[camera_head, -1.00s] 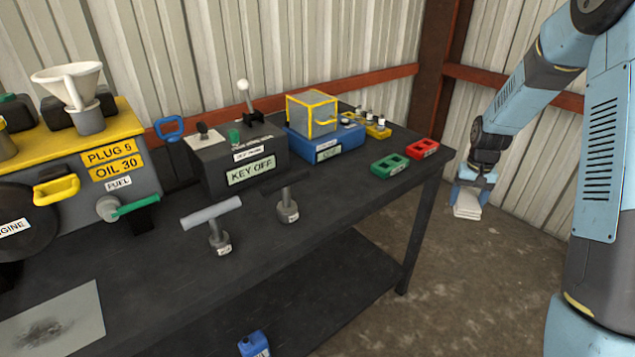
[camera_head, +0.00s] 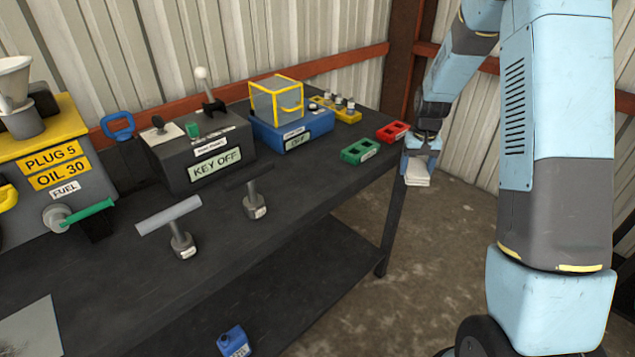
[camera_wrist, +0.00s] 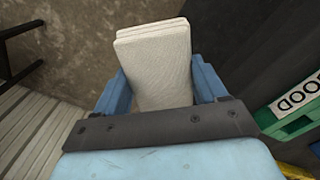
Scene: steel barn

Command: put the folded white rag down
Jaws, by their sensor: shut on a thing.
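The folded white rag (camera_head: 417,177) is held at the end of my arm, just off the right end of the dark workbench (camera_head: 330,208). My gripper (camera_head: 419,163) is shut on it. In the wrist view the rag (camera_wrist: 155,60) sits between the two blue fingers of my gripper (camera_wrist: 160,88) and sticks out beyond them. Its folded layers show at the far edge. The concrete floor shows beneath and beyond it.
A green tray (camera_head: 360,152) and a red tray (camera_head: 392,131) lie near the bench's right end. The bench's front right stretch is bare.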

